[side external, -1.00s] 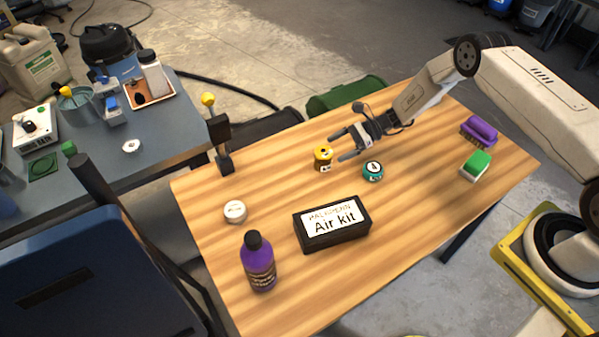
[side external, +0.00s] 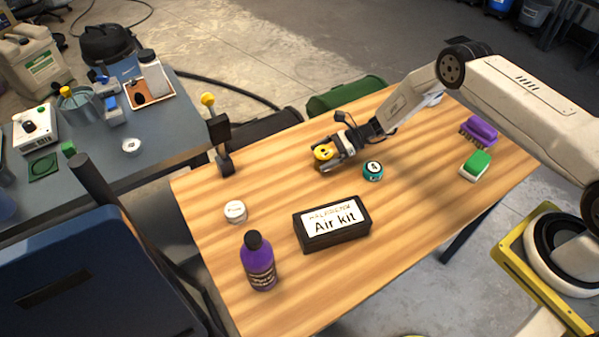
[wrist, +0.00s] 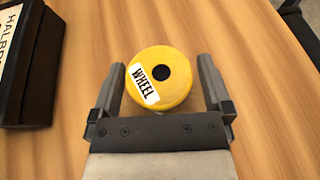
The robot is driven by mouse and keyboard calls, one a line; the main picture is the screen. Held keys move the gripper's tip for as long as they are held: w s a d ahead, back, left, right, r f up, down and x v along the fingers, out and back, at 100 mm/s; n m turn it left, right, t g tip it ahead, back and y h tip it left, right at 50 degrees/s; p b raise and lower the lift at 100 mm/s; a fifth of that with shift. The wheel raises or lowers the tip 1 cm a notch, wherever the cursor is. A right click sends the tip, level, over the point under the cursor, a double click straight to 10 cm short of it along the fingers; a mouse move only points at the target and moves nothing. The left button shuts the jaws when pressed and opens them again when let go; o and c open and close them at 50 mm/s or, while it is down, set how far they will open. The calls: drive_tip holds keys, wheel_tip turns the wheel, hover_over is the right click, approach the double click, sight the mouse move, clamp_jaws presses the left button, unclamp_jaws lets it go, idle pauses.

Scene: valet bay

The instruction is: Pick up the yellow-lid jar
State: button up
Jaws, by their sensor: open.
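The yellow-lid jar (side external: 323,152) stands upright on the wooden table. In the wrist view the yellow lid (wrist: 175,91) shows from above, with a dark round centre and a white label reading "WHEEL". My gripper (side external: 328,157) is low over the table at the jar. In the wrist view my gripper (wrist: 165,82) is open, with one finger on each side of the jar. Gaps show between the lid and both fingers, wider on the right. The lower part of the jar is mostly hidden by the gripper in the side view.
A teal jar (side external: 373,171) stands close to the right of my gripper. The black Air kit box (side external: 333,238), a purple bottle (side external: 259,265) and a white-lid jar (side external: 235,211) are nearer the front. A purple brush (side external: 479,130) and a green-topped block (side external: 476,165) lie at right.

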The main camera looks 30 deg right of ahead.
drive_tip(key=shift+c, duration=0.2)
drive_tip(key=c, duration=1.1)
drive_tip(key=shift+r, duration=0.2)
drive_tip(key=shift+r, duration=0.75)
drive_tip(key=s+r, duration=0.3)
drive_tip(key=s, duration=0.1)
drive_tip(key=s+d+r, duration=0.1)
drive_tip(key=s+r, duration=0.3)
drive_tip(key=s, duration=0.1)
drive_tip(key=s+r, duration=0.4)
drive_tip(key=s, duration=0.1)
drive_tip(key=shift+d, duration=0.3)
